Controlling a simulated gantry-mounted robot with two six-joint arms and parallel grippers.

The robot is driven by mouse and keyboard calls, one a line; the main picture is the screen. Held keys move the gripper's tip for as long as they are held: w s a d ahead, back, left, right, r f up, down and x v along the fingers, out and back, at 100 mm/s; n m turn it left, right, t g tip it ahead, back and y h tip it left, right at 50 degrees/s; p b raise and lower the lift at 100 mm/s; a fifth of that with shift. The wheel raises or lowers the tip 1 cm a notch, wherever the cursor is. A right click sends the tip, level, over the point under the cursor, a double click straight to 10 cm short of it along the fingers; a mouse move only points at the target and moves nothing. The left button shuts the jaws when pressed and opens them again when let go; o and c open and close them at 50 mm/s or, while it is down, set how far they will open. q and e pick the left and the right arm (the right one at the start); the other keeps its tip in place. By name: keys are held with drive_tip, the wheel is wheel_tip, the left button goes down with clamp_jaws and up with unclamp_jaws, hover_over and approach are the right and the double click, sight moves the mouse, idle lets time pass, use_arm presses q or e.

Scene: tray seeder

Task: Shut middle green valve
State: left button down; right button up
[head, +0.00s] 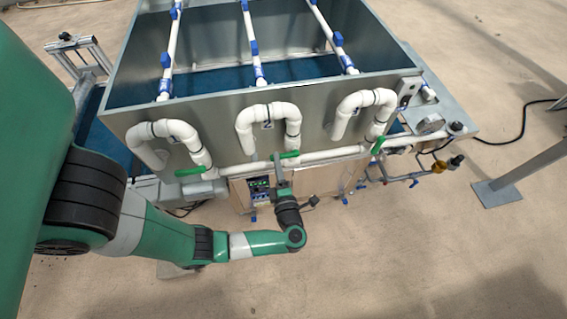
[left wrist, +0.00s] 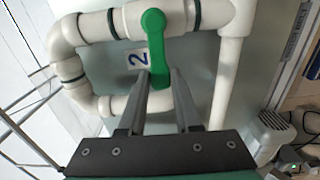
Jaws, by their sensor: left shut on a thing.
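The middle green valve handle (head: 290,155) sits on the white pipe loop marked 2, low on the front of the grey metal tank. In the left wrist view the handle (left wrist: 155,45) lies crosswise to the pipe that carries it, and its free end reaches down between my fingers. My left gripper (head: 276,159) is at this handle in the head view. In the left wrist view my left gripper (left wrist: 160,80) has its fingers on either side of the handle's lower end, shut on it. My right gripper is not in view.
A left green valve (head: 190,172) and a right green valve (head: 378,145) sit on the neighbouring pipe loops. A white horizontal pipe (head: 335,155) runs along the tank front. A control box (head: 258,185) stands below. A gauge and brass fittings are at the right. The front floor is clear.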

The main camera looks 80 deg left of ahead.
use_arm(q)
drive_tip(key=shift+r, duration=0.1)
drive_tip(key=c, duration=0.6)
unclamp_jaws()
drive_tip(key=shift+d, duration=0.1)
drive_tip(key=d+p, duration=0.2)
drive_tip(key=d, duration=0.9)
drive_tip(key=shift+s+d, duration=0.2)
drive_tip(key=shift+d, duration=0.05)
